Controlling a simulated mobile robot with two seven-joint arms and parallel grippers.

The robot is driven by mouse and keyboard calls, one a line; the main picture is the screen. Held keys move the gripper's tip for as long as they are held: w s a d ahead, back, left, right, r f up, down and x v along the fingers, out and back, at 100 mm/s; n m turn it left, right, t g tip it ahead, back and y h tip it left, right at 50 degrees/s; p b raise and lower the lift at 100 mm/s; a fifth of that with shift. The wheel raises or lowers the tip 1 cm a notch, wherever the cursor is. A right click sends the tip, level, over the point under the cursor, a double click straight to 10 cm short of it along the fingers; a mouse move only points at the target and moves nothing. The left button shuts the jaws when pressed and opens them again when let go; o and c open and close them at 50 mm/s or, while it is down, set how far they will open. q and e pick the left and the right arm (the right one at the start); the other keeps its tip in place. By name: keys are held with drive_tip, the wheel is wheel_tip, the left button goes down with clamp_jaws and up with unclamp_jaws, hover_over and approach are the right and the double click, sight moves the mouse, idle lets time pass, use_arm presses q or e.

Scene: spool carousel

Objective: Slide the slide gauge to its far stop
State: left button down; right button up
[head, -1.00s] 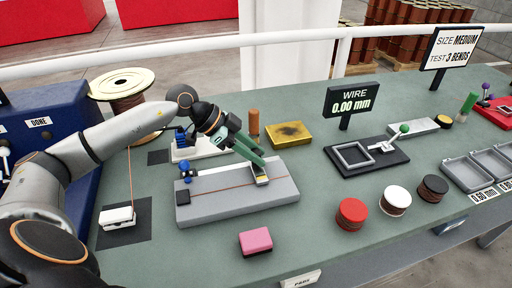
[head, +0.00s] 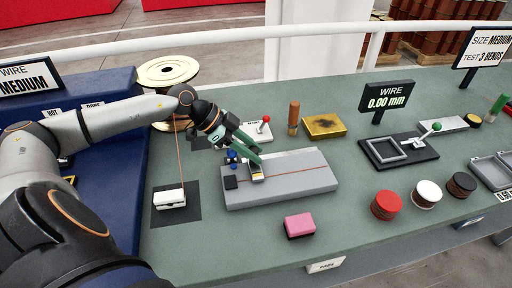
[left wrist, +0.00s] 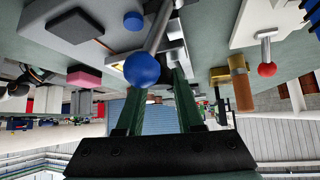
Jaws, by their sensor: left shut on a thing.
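The slide gauge is a long grey block (head: 290,184) on the green bench, with a thin copper-coloured line along its top. A small pale slider with a yellowish part (head: 257,174) sits on it, close to its left end. My left gripper (head: 258,162) is shut on this slider from above. A black pad (head: 231,182) and blue knobs lie at the block's left end. In the left wrist view the fingers (left wrist: 160,88) reach toward the slider, and a blue ball knob (left wrist: 142,69) partly covers their tips. My right gripper is not in view.
A pink block (head: 299,226) lies in front of the gauge. A red-knobbed lever device (head: 264,128), an orange-brown post (head: 293,118) and a yellow block (head: 324,126) stand behind it. A white clamp (head: 170,198) on a dark mat is to the left.

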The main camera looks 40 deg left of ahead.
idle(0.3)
use_arm(q)
drive_tip(key=c, duration=0.5)
unclamp_jaws()
drive_tip(key=shift+c, duration=0.2)
drive_tip(key=shift+a, duration=0.1)
drive_tip(key=v, duration=1.2)
drive_tip(key=shift+r, duration=0.2)
drive_tip(key=shift+s, duration=0.1)
